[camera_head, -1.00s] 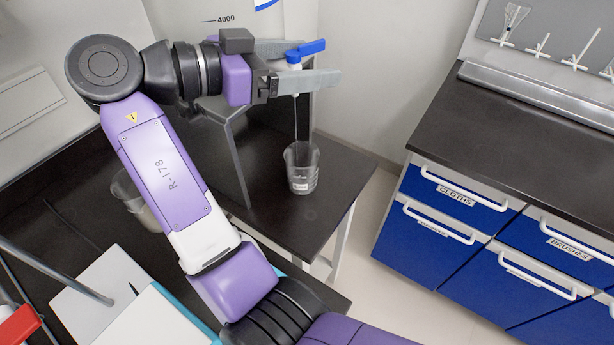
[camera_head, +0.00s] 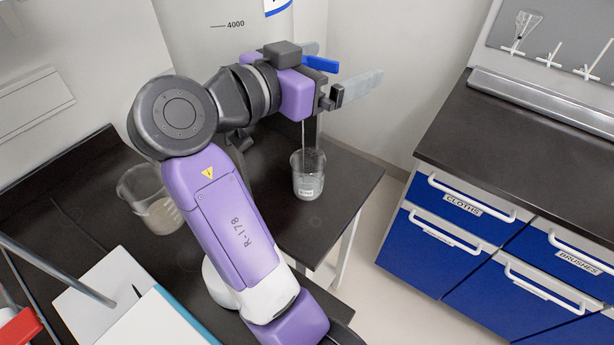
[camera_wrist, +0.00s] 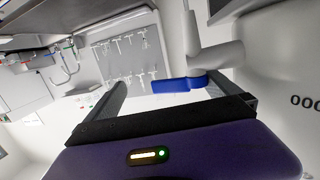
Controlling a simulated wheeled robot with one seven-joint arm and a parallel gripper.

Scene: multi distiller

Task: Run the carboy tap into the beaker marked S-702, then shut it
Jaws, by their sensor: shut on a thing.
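The carboy (camera_head: 225,45), a large pale vessel with a 4000 mark, stands at the back. Its tap has a blue lever (camera_head: 320,64), which also shows between the fingers in the wrist view (camera_wrist: 182,84). My gripper (camera_head: 348,62) is at the tap, shut on the lever; the exact contact is hard to see. A thin stream of liquid falls from the tap into a clear beaker (camera_head: 308,172) on the dark bench, holding some liquid. Its white label is too small to read. The tap body is mostly hidden behind my gripper in the head view.
Another beaker (camera_head: 152,205) with pale contents stands on the bench to the left, behind my arm. Blue drawers (camera_head: 440,235) under a dark counter (camera_head: 500,140) are on the right, across a floor gap. Pegs with glassware hang above the counter.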

